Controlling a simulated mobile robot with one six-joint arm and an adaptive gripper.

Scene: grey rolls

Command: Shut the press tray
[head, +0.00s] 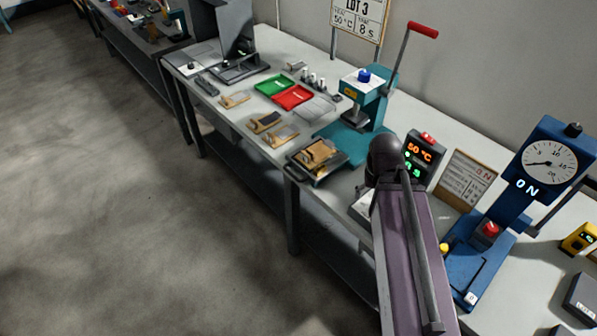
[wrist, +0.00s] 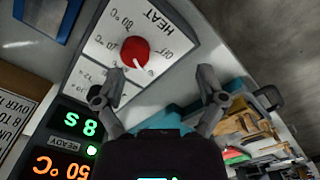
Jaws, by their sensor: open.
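In the wrist view, tan and dark parts that look like this tray load show at the right. My gripper (wrist: 160,77) is open and empty in the wrist view, over the heat control panel with its red knob (wrist: 136,52). In the head view my arm hides the gripper.
The temperature display (head: 420,157) and a paper card (head: 465,178) stand right of the press. A blue gauge press (head: 490,235) is farther right. Green (head: 276,86) and red trays (head: 293,97) and several wooden pieces lie to the left. Open floor lies in front.

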